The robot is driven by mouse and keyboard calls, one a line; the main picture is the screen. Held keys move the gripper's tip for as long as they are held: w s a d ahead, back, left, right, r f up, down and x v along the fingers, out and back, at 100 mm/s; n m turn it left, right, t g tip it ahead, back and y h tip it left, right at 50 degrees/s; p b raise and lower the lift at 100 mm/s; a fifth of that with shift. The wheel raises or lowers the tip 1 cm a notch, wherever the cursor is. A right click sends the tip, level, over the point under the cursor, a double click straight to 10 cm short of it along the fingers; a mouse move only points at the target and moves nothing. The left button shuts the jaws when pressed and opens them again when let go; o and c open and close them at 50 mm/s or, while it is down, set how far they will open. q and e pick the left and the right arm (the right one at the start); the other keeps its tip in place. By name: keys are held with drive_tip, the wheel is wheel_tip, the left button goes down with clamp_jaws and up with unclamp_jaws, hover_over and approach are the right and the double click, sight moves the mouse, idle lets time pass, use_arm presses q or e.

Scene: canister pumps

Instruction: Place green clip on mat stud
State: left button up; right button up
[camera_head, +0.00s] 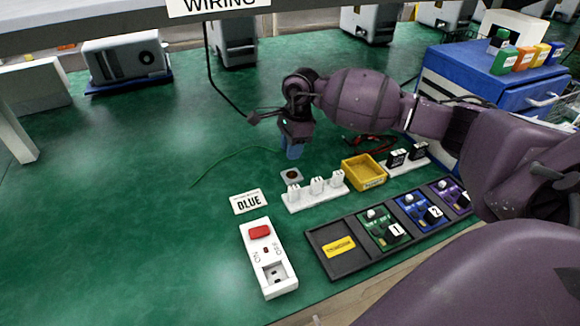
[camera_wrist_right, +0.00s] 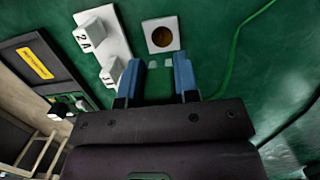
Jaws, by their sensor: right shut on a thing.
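My right gripper (camera_head: 293,150) hangs low over the green table behind a small pale plate with a round brown centre (camera_head: 291,177), which looks like the mat stud. In the wrist view, the blue fingers (camera_wrist_right: 158,82) are closed around a dark green piece (camera_wrist_right: 158,92), which looks like the green clip; it blends with the table and its outline is hard to make out. A green wire (camera_wrist_right: 234,65) runs beside the gripper. The plate (camera_wrist_right: 162,36) lies just beyond the fingertips, apart from them. My left gripper is out of view.
A white strip with numbered white blocks (camera_head: 318,191) stands close to the plate.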

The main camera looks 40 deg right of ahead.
sight(289, 176)
wheel_tip(289, 176, down, 6)
drive_tip(key=shift+f+b, duration=0.2)
drive_tip(key=shift+b, duration=0.2)
drive_tip(key=shift+f, duration=0.2)
drive_tip(key=shift+r, duration=0.1)
drive_tip(key=o, duration=1)
